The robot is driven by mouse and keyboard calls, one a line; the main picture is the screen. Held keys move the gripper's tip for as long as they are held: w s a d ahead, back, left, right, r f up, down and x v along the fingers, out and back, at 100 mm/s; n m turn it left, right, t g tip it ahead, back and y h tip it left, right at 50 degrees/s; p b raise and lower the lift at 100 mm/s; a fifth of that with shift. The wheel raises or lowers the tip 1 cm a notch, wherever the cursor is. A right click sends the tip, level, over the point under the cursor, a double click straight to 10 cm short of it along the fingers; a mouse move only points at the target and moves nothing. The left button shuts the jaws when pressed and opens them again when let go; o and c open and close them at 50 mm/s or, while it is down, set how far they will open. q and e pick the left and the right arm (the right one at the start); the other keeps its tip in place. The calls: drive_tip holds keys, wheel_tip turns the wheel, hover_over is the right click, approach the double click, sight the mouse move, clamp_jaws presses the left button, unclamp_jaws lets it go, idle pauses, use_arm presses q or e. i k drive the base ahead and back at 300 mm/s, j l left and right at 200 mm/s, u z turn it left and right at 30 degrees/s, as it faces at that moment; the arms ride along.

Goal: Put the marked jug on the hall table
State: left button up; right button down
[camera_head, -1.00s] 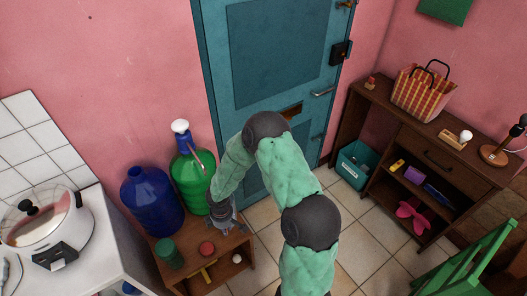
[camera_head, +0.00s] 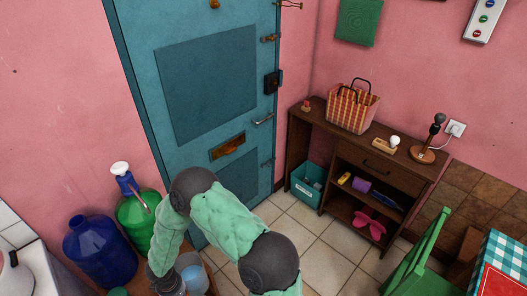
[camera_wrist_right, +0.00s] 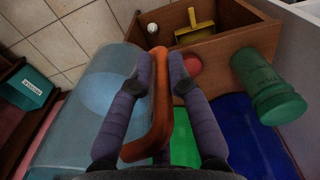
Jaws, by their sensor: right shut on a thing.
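A see-through pale blue jug (camera_head: 194,276) shows at the bottom of the head view, beside my right gripper (camera_head: 168,284). In the right wrist view the jug (camera_wrist_right: 85,115) fills the left side, and its orange handle (camera_wrist_right: 157,110) runs between the two fingers of my right gripper (camera_wrist_right: 160,65). The fingers are shut on the handle. I cannot make out a mark on the jug. The hall table, a dark wooden piece (camera_head: 405,178) with a drawer and an open shelf, stands against the pink wall at right. My left gripper is not in view.
The hall table bears a striped bag (camera_head: 352,110), a wooden block with a white knob (camera_head: 386,146) and a dark stand (camera_head: 424,153). A teal bin (camera_head: 308,184) stands beside it. Blue (camera_head: 100,255) and green (camera_head: 137,220) bottles stand left of my arm. Tiled floor (camera_head: 315,235) is open between.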

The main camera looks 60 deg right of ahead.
sight(314, 109)
drive_tip(key=k+z, duration=0.2)
drive_tip(key=z, duration=0.25)
drive_tip(key=k+l+z, duration=0.1)
drive_tip(key=z, duration=0.35)
drive_tip(key=i+l+z, duration=0.3)
drive_tip(key=i+l, duration=0.9)
drive_tip(key=i, duration=0.05)
